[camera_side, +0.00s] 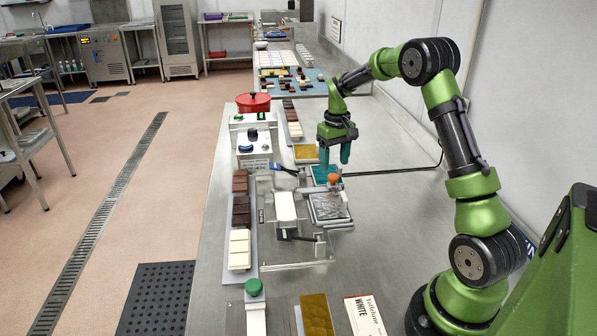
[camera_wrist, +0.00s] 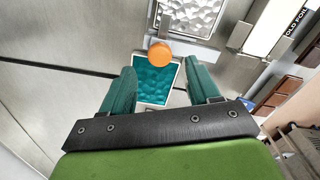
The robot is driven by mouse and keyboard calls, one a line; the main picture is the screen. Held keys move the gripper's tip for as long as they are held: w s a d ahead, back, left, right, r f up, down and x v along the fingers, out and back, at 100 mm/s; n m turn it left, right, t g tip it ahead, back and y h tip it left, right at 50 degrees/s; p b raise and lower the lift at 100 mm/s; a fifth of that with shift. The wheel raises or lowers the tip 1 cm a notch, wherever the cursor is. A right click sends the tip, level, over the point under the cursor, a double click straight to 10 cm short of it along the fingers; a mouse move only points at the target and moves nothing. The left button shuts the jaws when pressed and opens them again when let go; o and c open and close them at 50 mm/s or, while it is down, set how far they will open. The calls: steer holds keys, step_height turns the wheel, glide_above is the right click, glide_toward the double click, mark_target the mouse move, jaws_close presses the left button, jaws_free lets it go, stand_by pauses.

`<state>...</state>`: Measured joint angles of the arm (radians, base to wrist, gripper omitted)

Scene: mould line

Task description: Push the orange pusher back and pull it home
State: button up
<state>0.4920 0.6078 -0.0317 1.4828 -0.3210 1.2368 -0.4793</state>
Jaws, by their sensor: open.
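The orange pusher knob (camera_side: 334,179) is a small round top beside the grey mould tray (camera_side: 328,207) in the side view. In the wrist view the orange knob (camera_wrist: 160,53) lies ahead of my fingertips, near the middle. My gripper (camera_side: 335,160) points down with teal fingers, above and slightly behind the knob, apart from it. In the wrist view my gripper (camera_wrist: 159,72) is open, with nothing held between the fingers. A teal mould (camera_wrist: 154,88) shows between and below the fingers. The pusher's lower part is hidden under the knob.
The grey mould also shows in the wrist view (camera_wrist: 188,14). A white block (camera_side: 285,206) stands left of it on a clear fixture. A rail of chocolate bars (camera_side: 240,213) runs further left. A black cable (camera_side: 390,171) crosses the steel bench; the bench to the right is clear.

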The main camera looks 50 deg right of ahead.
mark_target(333, 175)
steer(key=shift+f, duration=2.25)
jaws_close()
